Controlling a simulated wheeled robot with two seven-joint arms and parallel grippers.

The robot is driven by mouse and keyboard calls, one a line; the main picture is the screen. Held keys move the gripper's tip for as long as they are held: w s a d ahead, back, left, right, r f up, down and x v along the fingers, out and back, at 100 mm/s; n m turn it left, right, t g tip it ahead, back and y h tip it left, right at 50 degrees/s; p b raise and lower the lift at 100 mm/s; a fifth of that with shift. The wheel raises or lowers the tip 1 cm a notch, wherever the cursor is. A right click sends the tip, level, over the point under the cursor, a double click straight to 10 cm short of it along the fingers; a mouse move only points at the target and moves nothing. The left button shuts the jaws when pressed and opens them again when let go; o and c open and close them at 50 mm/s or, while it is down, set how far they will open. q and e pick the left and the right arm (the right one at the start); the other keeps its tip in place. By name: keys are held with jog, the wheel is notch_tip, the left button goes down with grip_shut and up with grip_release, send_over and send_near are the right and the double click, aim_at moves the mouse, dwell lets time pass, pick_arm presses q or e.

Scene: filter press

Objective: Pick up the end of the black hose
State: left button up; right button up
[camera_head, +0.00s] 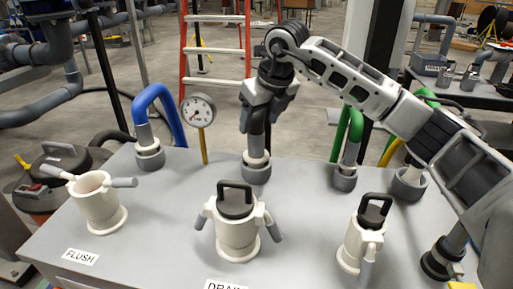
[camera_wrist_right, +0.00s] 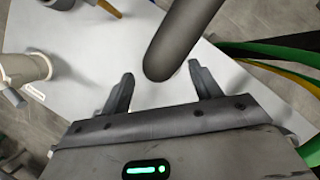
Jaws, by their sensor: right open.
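In the right wrist view the hose (camera_wrist_right: 183,38) is a thick dark cylinder with a rounded end, reaching down toward the gap between my fingers. My right gripper (camera_head: 265,105) comes down over the upper part of the hose, and its body hides the top there. The gripper (camera_wrist_right: 162,88) is open in the wrist view, with one finger on either side of the hose's line. I cannot tell whether they touch. My left gripper is not seen.
A pressure gauge (camera_head: 198,111) and a blue hose (camera_head: 160,101) stand left of the gripper. A green hose (camera_head: 347,124) stands to the right. White cam-lock fittings (camera_head: 236,230) line the bench front. A red ladder (camera_head: 216,53) is behind.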

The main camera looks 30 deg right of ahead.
jog(key=x, duration=0.2)
jog(key=shift+w+f, duration=0.1)
jog(key=shift+f, duration=0.2)
jog(key=c, duration=1.3)
jog(key=shift+r, duration=0.1)
grip_shut()
jog(key=shift+r, duration=0.1)
